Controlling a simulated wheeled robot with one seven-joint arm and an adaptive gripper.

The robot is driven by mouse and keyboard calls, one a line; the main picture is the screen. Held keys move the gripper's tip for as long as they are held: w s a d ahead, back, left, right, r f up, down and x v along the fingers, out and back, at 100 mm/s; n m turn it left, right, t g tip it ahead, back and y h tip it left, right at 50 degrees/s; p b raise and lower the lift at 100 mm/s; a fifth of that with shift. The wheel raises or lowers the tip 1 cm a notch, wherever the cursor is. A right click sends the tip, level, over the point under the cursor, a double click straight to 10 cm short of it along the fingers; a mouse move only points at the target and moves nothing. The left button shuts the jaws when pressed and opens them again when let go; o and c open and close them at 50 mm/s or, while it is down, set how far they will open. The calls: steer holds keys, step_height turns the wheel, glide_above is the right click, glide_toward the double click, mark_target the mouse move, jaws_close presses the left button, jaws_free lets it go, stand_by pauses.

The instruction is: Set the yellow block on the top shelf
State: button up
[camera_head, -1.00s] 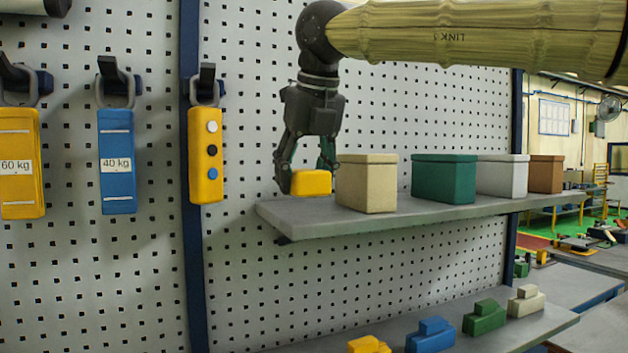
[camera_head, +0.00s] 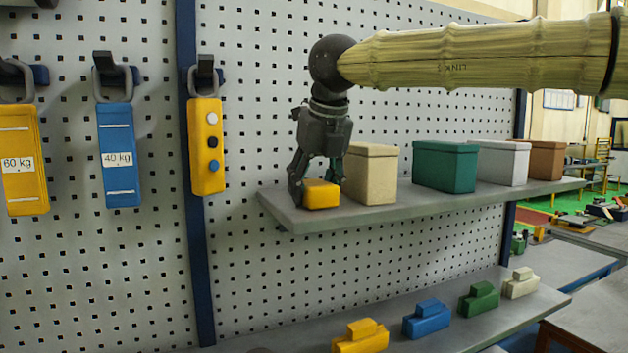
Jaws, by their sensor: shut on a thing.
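The yellow block (camera_head: 321,195) is at the left end of the top shelf (camera_head: 410,208), left of a beige box. It looks upright and at the level of the shelf surface; I cannot tell whether it rests fully on it. My gripper (camera_head: 318,184) points down from above and is shut on the block. One finger shows at the block's left side; the other is partly hidden behind it.
A beige box (camera_head: 371,174) stands close right of the block, then green (camera_head: 445,167), white (camera_head: 500,163) and brown (camera_head: 545,160) boxes. A lower shelf holds yellow (camera_head: 361,337), blue (camera_head: 428,319), green and beige stepped blocks. Hanging weights (camera_head: 118,158) are left.

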steer(key=shift+f, duration=0.15)
steer(key=o, duration=1.1)
steer(key=shift+o, duration=0.2)
steer(key=b+v, duration=0.4)
steer(key=v, duration=0.8)
steer(key=shift+a, duration=0.1)
